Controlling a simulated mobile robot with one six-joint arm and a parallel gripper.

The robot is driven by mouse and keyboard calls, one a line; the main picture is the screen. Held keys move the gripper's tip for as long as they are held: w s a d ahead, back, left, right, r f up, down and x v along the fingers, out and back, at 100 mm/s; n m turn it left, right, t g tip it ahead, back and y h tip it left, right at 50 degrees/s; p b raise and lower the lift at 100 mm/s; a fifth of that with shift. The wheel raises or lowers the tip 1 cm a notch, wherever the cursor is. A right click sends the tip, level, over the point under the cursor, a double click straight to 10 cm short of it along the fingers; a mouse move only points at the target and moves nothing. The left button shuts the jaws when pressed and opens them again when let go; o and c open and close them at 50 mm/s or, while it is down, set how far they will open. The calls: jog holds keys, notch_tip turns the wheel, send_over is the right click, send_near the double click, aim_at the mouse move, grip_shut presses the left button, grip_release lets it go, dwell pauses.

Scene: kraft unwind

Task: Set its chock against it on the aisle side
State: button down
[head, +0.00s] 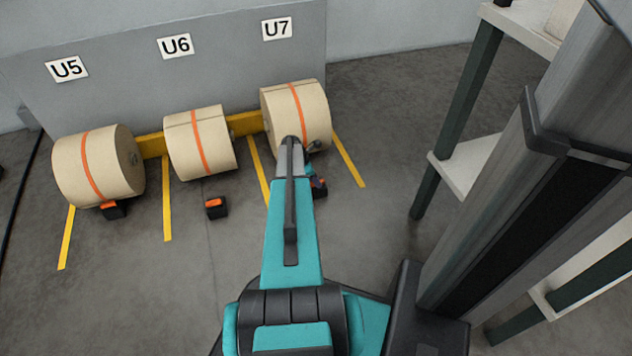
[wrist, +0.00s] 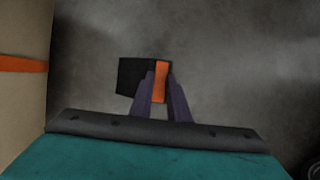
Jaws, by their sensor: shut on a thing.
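My gripper (wrist: 160,84) is shut on the orange grip of a black chock (wrist: 133,75). In the head view this chock (head: 320,190) is partly hidden by my arm, in front of the roll under U7. That kraft roll (head: 281,110) has an orange band; a roll's edge (wrist: 22,95) fills the left of the wrist view, with floor between it and the chock. I cannot tell whether the chock touches the floor. The U6 roll (head: 200,140) has a chock (head: 216,207) standing apart in front of it. The U5 roll (head: 75,170) has a chock (head: 114,210) close against its front.
A yellow rail (head: 152,145) runs behind the rolls, before a grey wall panel. Yellow floor lines (head: 166,210) mark the bays. A shelf rack with dark green posts (head: 470,110) stands on the right. Floor in front of the rolls is mostly clear.

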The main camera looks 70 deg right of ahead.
jog(key=shift+w+d, duration=0.2)
jog(key=shift+d, duration=0.05)
dwell(0.8)
jog(key=c, duration=1.6)
grip_release()
jog(key=p+v, duration=0.5)
jog(key=v, duration=0.9)
jog(key=shift+f, duration=0.1)
